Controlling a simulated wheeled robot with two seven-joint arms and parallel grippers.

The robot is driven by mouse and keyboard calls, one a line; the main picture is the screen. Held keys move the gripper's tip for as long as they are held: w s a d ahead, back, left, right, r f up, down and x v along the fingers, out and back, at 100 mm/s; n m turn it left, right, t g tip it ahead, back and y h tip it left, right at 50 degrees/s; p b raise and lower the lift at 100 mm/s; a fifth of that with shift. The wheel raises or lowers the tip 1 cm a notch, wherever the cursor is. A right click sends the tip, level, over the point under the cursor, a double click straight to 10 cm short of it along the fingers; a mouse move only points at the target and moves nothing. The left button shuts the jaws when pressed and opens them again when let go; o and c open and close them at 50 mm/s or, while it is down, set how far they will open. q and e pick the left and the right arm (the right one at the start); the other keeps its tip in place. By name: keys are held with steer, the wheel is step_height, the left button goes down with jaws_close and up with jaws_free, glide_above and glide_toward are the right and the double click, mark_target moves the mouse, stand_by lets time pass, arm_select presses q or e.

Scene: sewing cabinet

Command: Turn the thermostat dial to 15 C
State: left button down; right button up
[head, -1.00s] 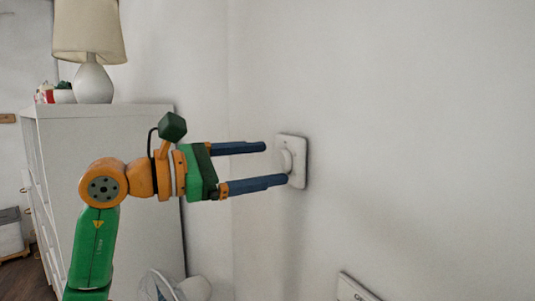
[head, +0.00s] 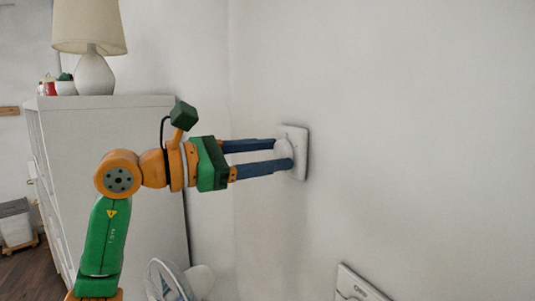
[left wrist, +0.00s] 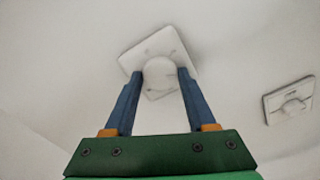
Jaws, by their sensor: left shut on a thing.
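The thermostat is a white square plate (head: 299,152) on the wall, with a round white dial (head: 283,149) at its middle. In the left wrist view the plate (left wrist: 185,55) looks turned and the dial (left wrist: 159,73) sits between my fingertips. My left gripper (head: 284,152) reaches it from the left, its two blue fingers shut on the dial's sides. It also shows in the left wrist view (left wrist: 160,76). The dial's markings are too small to read, and the fingers hide part of its edge. My right gripper is not in view.
A white cabinet (head: 105,150) stands at the left with a lamp (head: 94,74) and small pots on top. A white fan (head: 167,281) is below. Another white wall device (head: 356,286) is lower right, and a wall fitting (left wrist: 290,100) shows in the left wrist view.

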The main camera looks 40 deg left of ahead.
arm_select(q)
steer(key=n+p, duration=0.1)
steer(key=n, duration=0.9)
steer(key=shift+n, duration=0.3)
steer(key=shift+p, duration=0.3)
steer(key=c, duration=0.6)
jaws_free()
steer(key=o, duration=0.4)
steer(key=shift+w, duration=0.1)
